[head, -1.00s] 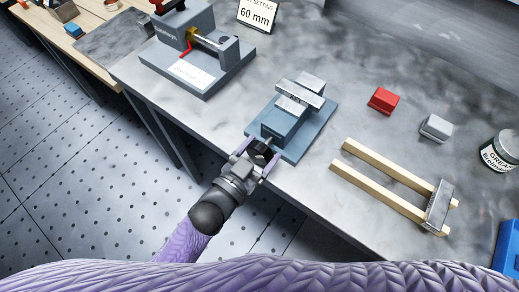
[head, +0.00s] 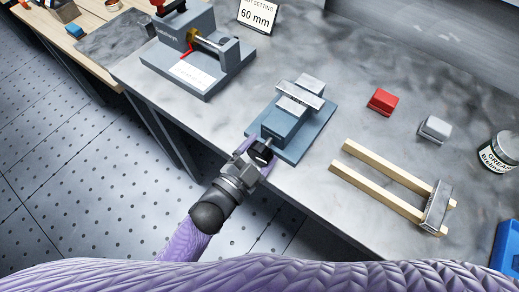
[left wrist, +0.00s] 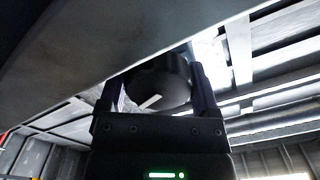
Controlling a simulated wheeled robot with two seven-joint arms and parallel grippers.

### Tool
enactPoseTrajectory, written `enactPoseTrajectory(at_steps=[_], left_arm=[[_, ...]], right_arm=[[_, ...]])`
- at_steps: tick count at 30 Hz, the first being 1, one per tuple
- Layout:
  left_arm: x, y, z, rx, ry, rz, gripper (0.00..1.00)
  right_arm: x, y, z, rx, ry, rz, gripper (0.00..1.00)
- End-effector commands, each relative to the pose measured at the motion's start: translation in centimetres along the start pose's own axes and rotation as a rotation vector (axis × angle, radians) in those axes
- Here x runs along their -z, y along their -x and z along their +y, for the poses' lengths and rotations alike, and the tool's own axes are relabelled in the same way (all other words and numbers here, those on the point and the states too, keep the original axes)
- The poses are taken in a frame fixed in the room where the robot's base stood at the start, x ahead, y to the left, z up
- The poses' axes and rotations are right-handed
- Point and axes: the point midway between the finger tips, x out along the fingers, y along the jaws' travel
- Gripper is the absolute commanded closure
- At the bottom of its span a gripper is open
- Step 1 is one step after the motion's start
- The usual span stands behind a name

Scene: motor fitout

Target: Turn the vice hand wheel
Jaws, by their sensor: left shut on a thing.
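The blue-grey vice (head: 290,122) with pale steel jaws stands on its base plate near the front edge of the bench. Its black hand wheel (head: 263,152) faces the front edge. My left gripper (head: 256,156) is shut on the hand wheel, with a finger on either side. In the left wrist view the dark round hand wheel (left wrist: 160,85) sits between the two fingers and carries a pale line mark. Part of its rim is hidden by the gripper. My right gripper is not in view.
A larger grey fixture (head: 195,55) with a red lever stands at the back left, near a "60 mm" sign (head: 258,15). A red block (head: 382,101), a grey block (head: 435,129), a wooden-railed frame (head: 385,185) and a grease tin (head: 500,150) lie to the right.

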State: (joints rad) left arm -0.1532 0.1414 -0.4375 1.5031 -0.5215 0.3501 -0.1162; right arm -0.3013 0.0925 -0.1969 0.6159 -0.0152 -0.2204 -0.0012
Motion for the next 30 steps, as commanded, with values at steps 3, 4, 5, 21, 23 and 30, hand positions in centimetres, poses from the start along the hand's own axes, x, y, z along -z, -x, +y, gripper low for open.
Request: enactPoseTrajectory(at_steps=[3, 4, 5, 21, 23, 30], left_arm=[[-0.1, 0.0, 0.0, -0.001, -0.109, -0.002, 0.78], [-0.1, 0.0, 0.0, -0.001, -0.137, -0.002, 0.78], [-0.1, 0.0, 0.0, -0.002, -0.166, -0.002, 0.78], [-0.1, 0.0, -0.1, -0.002, -0.680, -0.002, 0.78], [-0.1, 0.1, -0.1, -0.003, -0.738, -0.002, 0.78], [-0.1, 0.1, -0.1, -0.004, -0.965, -0.003, 0.78]], right_arm=[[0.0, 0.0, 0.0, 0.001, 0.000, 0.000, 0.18], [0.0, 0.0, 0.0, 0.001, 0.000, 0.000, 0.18], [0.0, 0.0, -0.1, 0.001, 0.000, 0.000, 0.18], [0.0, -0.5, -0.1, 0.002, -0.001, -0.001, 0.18], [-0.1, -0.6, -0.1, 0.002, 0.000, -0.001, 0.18], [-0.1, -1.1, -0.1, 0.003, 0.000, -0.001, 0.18]])
